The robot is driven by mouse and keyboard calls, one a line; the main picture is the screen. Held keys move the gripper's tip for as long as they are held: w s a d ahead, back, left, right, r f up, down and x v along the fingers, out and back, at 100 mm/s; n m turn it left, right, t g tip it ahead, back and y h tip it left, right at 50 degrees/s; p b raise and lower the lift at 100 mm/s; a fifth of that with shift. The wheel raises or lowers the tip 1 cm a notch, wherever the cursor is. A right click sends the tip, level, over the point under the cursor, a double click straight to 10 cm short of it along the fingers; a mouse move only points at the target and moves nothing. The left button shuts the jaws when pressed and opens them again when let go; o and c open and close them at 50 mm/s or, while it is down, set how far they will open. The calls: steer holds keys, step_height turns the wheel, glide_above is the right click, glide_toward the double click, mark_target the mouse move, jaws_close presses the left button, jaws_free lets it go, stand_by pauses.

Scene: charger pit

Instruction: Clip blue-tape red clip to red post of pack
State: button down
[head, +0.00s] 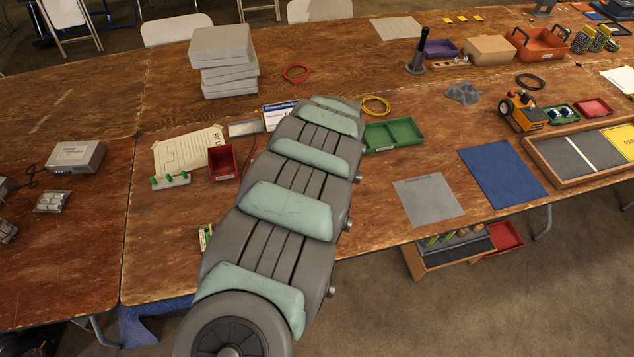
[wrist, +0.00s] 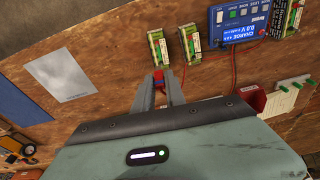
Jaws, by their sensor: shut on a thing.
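In the wrist view my gripper (wrist: 160,82) is shut on a small red clip (wrist: 159,74) with a bit of blue on it. Just beyond the fingertips lies a pack (wrist: 158,48), green and white. A second pack (wrist: 191,43) lies to its right, with a red lead near it. I cannot make out the red post at this size. The blue charger (wrist: 242,23) stands at the upper right of the wrist view, with red leads running from it. In the head view my arm hides the gripper and clip; one pack (head: 205,236) shows partly beside the arm.
A red bin (head: 223,162) and a white strip with green knobs (head: 171,181) stand left of my arm. A grey sheet (head: 428,199) and blue mat (head: 502,174) lie to the right. The table's front edge is close.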

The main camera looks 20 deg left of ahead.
step_height(320, 180, down, 8)
steer(key=b, duration=0.3)
steer(key=shift+b, duration=0.4)
steer(key=shift+f, duration=0.15)
steer(key=shift+w+f+b, duration=0.1)
steer(key=shift+f+b, duration=1.4)
steer(key=shift+f, duration=0.75)
steer(key=shift+f+b, duration=0.55)
steer(key=shift+f, duration=0.55)
steer(key=shift+f, duration=0.2)
steer(key=c, duration=1.3)
jaws_free()
steer(key=shift+o, duration=0.3)
steer(key=shift+o, duration=0.7)
